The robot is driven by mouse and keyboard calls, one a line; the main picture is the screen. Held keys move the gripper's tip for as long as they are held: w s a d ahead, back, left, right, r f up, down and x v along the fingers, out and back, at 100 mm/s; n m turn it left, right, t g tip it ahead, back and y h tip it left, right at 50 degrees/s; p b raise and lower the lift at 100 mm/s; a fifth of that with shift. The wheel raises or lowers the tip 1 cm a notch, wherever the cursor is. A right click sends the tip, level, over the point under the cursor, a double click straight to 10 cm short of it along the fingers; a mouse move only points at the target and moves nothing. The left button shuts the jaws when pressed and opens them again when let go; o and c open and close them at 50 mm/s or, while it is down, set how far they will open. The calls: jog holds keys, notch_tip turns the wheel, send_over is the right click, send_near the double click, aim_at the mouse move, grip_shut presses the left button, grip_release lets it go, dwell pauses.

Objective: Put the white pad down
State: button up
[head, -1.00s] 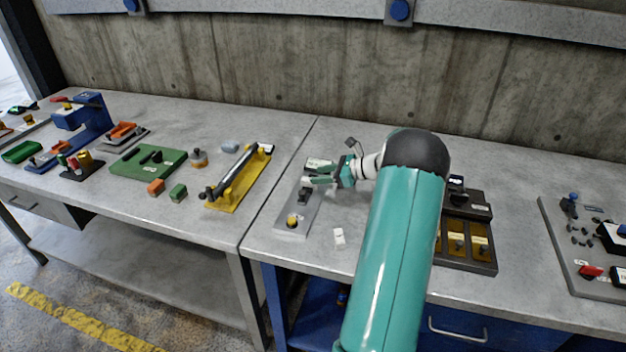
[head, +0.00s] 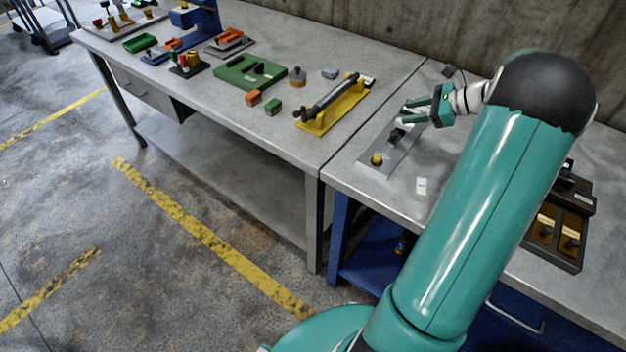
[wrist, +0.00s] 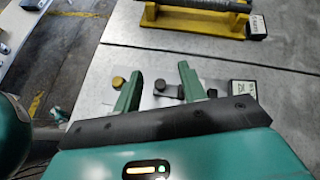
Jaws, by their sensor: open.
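A small white pad (head: 421,186) lies flat on the right-hand bench near its front edge, with a small dark mark on it. My gripper (head: 405,112) is open over the grey plate (head: 383,159), behind the pad and apart from it. In the wrist view the two green fingers (wrist: 160,72) are spread, with a dark knob (wrist: 160,86) showing between them. I cannot tell whether the fingers touch that knob. A yellow knob (head: 377,158) stands at the plate's near end, left of the fingers in the wrist view.
A yellow stand with a dark cylinder (head: 325,108) is left of the bench seam. A green plate (head: 250,72) and small blocks lie farther left. A dark tray (head: 556,228) is at right, partly behind my arm. Bare bench surrounds the pad.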

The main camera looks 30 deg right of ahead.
jog(key=s+a+r+n+g+h, duration=0.1)
jog(key=a+r+n+g, duration=0.2)
jog(key=a, duration=0.6)
jog(key=s+a+r+n+g+h, duration=0.1)
jog(key=s+a+r+n, duration=0.15)
jog(key=a+n, duration=0.5)
jog(key=s+a+r+n+g+h, duration=0.1)
jog(key=a+r+n, duration=0.25)
jog(key=a, duration=0.75)
jog(key=s+a+r+n+t+h, duration=0.1)
jog(key=s+a+n+h, duration=0.2)
jog(key=s+a+n, duration=0.9)
jog(key=shift+s+h, duration=0.4)
jog(key=shift+s, duration=0.4)
jog(key=shift+d, duration=0.15)
